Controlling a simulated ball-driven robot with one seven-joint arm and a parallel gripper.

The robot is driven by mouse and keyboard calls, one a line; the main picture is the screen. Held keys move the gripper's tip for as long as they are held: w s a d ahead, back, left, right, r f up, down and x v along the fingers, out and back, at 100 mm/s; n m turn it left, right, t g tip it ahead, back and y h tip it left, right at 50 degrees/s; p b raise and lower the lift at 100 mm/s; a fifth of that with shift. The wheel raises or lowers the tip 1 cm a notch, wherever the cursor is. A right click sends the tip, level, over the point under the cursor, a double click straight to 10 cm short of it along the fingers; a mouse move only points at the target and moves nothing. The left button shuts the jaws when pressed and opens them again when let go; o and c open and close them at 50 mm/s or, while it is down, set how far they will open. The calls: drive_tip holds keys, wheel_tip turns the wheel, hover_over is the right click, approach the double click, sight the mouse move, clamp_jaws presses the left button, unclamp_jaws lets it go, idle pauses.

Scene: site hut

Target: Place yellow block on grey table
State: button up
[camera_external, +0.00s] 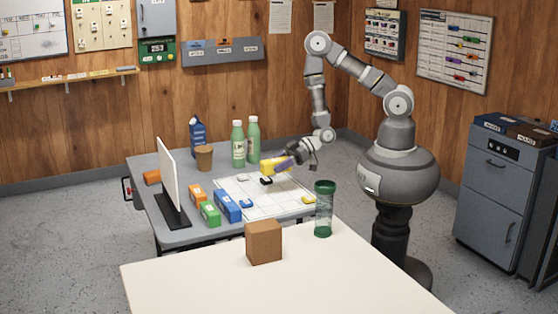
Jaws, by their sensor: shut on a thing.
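My gripper (288,160) is shut on the yellow block (271,167), above the right part of the grey table (180,238). The block is held near the white gridded sheet on that table; the exact gap under it cannot be told. Part of the block is hidden by the gripper's fingers. A small yellow piece (308,199) lies at the sheet's right side.
On the grey table stand two green bottles (238,145), a brown cup (204,158), a blue carton (198,137), a white upright panel (169,178) and coloured blocks (227,206). A cream table (330,280) in front holds a brown box (263,243) and a green-capped jar (324,210).

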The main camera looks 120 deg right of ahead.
drive_tip(key=shift+r, duration=0.55)
drive_tip(key=w+a+r, duration=0.5)
drive_tip(key=w+a, duration=0.1)
drive_tip(key=a, duration=0.5)
drive_tip(key=s, duration=0.1)
drive_tip(key=s+r, duration=0.1)
drive_tip(key=s+a+r, duration=0.1)
drive_tip(key=s, duration=0.1)
drive_tip(key=shift+r, duration=0.25)
hover_over(282, 190)
wheel_tip(282, 190, down, 9)
wheel_tip(282, 190, down, 8)
drive_tip(key=shift+f+b, duration=0.2)
drive_tip(key=shift+b, duration=1)
drive_tip(key=shift+s+r, duration=0.1)
drive_tip(key=shift+r, duration=0.05)
